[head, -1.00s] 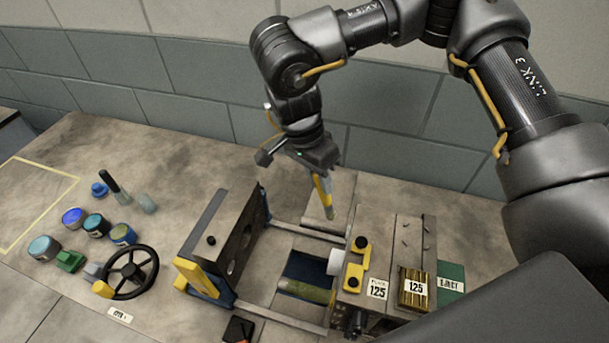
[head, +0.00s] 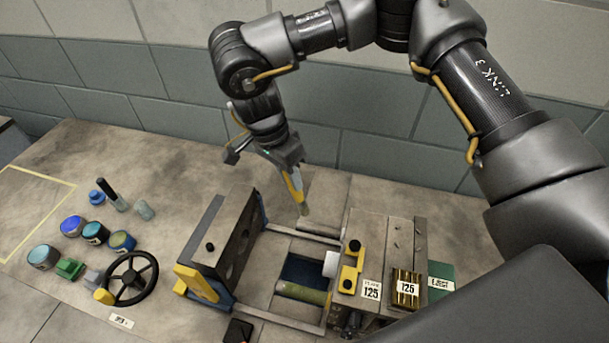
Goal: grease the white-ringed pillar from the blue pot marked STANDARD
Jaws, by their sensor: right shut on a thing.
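My right gripper (head: 282,158) is shut on a brush (head: 294,188) with a yellow and blue handle. The brush points down, its tip near the back rod of the mould press, between the two plates; I cannot tell whether it touches. Several pots stand at the left: a bright blue-topped one (head: 73,226), a teal one (head: 95,233), a blue one with a yellowish label (head: 122,241) and a pale-topped one (head: 43,257). Their markings are unreadable. My left gripper is out of view.
The left plate (head: 215,240) and the right block (head: 387,250) bound the open press. A yellow-outlined area (head: 30,205) is empty.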

